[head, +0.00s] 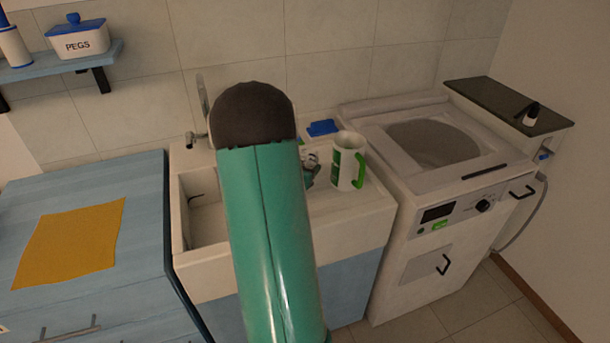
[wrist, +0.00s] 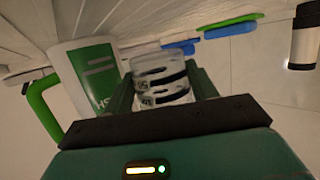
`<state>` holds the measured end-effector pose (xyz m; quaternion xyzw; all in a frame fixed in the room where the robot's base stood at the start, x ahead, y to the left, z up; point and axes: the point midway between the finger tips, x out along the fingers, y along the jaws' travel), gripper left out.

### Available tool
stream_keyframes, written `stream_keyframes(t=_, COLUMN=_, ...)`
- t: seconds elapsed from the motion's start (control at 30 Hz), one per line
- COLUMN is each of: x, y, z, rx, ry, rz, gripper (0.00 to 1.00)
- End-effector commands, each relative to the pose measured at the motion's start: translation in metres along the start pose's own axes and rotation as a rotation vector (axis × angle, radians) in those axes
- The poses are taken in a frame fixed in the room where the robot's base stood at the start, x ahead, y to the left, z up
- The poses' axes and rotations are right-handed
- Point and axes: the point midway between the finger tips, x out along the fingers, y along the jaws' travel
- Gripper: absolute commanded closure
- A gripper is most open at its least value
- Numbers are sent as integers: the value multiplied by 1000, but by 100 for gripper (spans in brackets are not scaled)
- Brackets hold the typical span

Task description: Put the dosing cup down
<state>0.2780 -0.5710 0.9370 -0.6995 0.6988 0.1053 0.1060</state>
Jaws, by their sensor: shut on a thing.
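The dosing cup (wrist: 162,84) is a small clear cup with dark bands and markings. In the wrist view it sits between the two green fingers of my gripper (wrist: 160,78), which is shut on it. In the head view my green arm covers much of the gripper, and only a small part of the cup (head: 311,158) shows beside the arm, over the ribbed drainboard of the sink unit (head: 350,200). I cannot tell whether the cup touches the surface.
A blue item (head: 322,127) lies behind. The sink basin (head: 205,215) is left, the washing machine (head: 440,190) right.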

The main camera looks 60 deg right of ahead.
Motion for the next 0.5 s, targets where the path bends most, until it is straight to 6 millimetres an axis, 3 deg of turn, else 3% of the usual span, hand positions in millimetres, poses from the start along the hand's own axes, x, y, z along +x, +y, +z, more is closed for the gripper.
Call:
stream_keyframes(t=0.23, x=13, y=-1, z=30, rx=-2, ry=-2, rz=2, gripper=69)
stream_keyframes(t=0.5, x=14, y=-1, z=32, rx=1, ry=0, rz=1, gripper=69)
